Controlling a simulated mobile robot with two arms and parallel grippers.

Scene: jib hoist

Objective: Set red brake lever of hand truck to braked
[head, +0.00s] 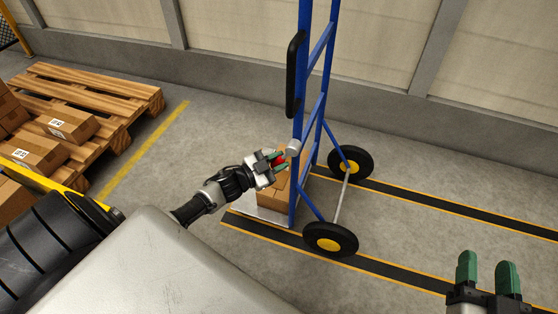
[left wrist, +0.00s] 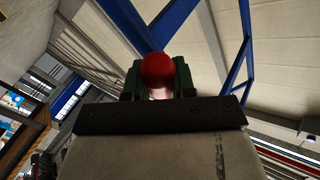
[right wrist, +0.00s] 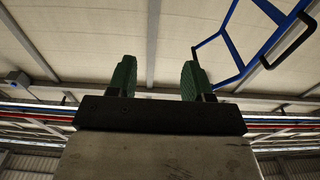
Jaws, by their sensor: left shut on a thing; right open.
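The blue hand truck (head: 297,110) stands upright on the floor, and its frame also shows in the left wrist view (left wrist: 178,22). The red brake lever's knob (head: 278,160) is at the truck's near side, beside a grey hub on the frame. My left gripper (head: 274,162) is shut on the red knob, which shows between its green fingers in the left wrist view (left wrist: 158,70). The fingers hide part of the lever. My right gripper (head: 486,274) is open and empty at the lower right of the head view, apart from the truck.
A cardboard box (head: 272,197) sits on the truck's toe plate. The truck's wheels (head: 331,239) have yellow hubs. A wooden pallet (head: 88,94) with boxes lies at the left. The floor at the right is clear, with black and yellow lane stripes.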

